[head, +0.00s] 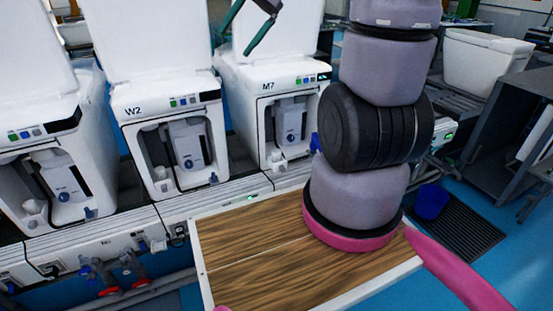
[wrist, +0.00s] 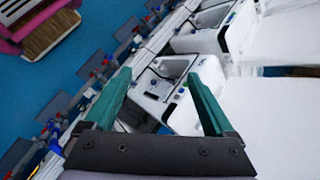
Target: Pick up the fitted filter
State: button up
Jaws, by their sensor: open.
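White machines stand in a row in the head view, with grey filter units in their open front recesses. Each unit has a blue knob: one is in the left machine (head: 65,182), one in W2 (head: 187,140), and one in M7 (head: 291,118). I cannot tell which of them the task means. My gripper (head: 258,22) is high in front of the machines' upper parts, near M7, with teal fingers apart. In the wrist view, my gripper (wrist: 160,72) is open and empty above a white machine. No filter is clearly recognisable there.
A wood-topped platform (head: 250,245) with a white rim lies in front of the line. A blue bucket (head: 431,202) stands on a dark floor grate (head: 460,228) at right. A white tank (head: 485,65) is behind it.

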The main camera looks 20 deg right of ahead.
jog(key=w+d+f+m+t+y, duration=0.1)
jog(key=w+f+m+y, duration=0.2)
jog(key=w+f, duration=0.25)
jog(key=w+d+f+m+y, duration=0.2)
jog(key=w+f, duration=0.3)
jog(key=w, duration=0.2)
jog(key=m+t+h, duration=0.2)
jog(key=m+t, duration=1)
jog(key=m, duration=0.1)
send_over(279, 155)
jog(key=s+a, duration=0.2)
jog(key=a, duration=0.2)
notch_tip(279, 155, down, 30)
jog(key=s+d+f+m+t+h, duration=0.2)
jog(key=s+d+f+m+h, duration=0.15)
jog(key=f, duration=0.45)
jog(key=s+d+f+m+t+h, duration=0.1)
jog(key=s+d+f+m+h, duration=0.2)
jog(key=f, duration=0.5)
jog(key=shift+m, duration=0.25)
jog(key=x, duration=0.7)
jog(key=f+x, duration=0.1)
jog(key=x, duration=0.3)
jog(key=shift+a, duration=0.1)
grip_shut()
